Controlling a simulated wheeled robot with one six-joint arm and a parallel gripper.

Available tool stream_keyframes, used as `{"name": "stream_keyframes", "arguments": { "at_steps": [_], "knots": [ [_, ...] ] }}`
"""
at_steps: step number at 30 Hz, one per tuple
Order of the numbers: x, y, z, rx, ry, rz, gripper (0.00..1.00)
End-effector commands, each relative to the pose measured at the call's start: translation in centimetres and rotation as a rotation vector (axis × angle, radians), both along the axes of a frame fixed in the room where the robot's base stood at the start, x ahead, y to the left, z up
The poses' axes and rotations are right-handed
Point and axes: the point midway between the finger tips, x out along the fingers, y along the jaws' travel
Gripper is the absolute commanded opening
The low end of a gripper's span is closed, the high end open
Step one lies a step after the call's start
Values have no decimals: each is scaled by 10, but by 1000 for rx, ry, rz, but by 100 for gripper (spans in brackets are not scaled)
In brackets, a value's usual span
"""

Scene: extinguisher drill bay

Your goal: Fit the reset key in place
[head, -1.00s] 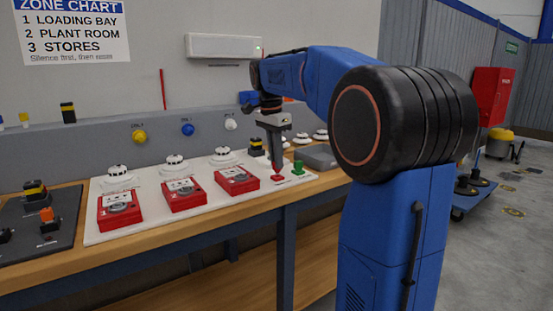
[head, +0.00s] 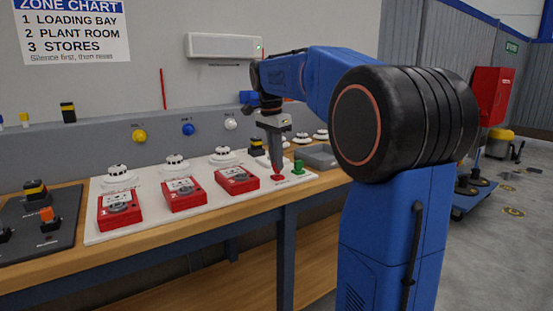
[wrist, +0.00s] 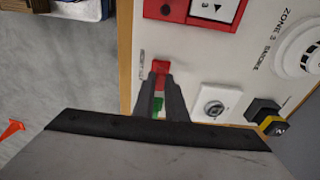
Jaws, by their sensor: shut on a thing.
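My gripper (head: 277,172) points straight down at the right end of the white board (head: 140,226). It is shut on a small red piece (head: 277,178), which looks like the key; its lower end is at or just above the board. In the wrist view the red piece (wrist: 160,68) shows at the fingertips. A green piece (head: 298,167) stands just right of it on the board; in the wrist view it shows partly between the fingers (wrist: 157,104). A white plate with a round silver keyhole-like fitting (wrist: 213,108) lies beside the fingers; my gripper hides it in the head view.
Several red call-point boxes (head: 184,194) and white detectors (head: 175,164) line the board. A black and yellow block (wrist: 270,120) stands near the gripper. A grey tray (head: 322,155) lies to the right. A dark panel (head: 40,240) is at the left.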

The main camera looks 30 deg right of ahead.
Motion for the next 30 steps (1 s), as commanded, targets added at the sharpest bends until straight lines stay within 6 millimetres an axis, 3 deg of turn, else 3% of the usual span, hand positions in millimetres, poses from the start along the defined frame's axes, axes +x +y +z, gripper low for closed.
{"name": "stream_keyframes", "arguments": {
  "at_steps": [30],
  "knots": [
    [0, 0, -11, 0, -1, 0, 0]
  ]
}}
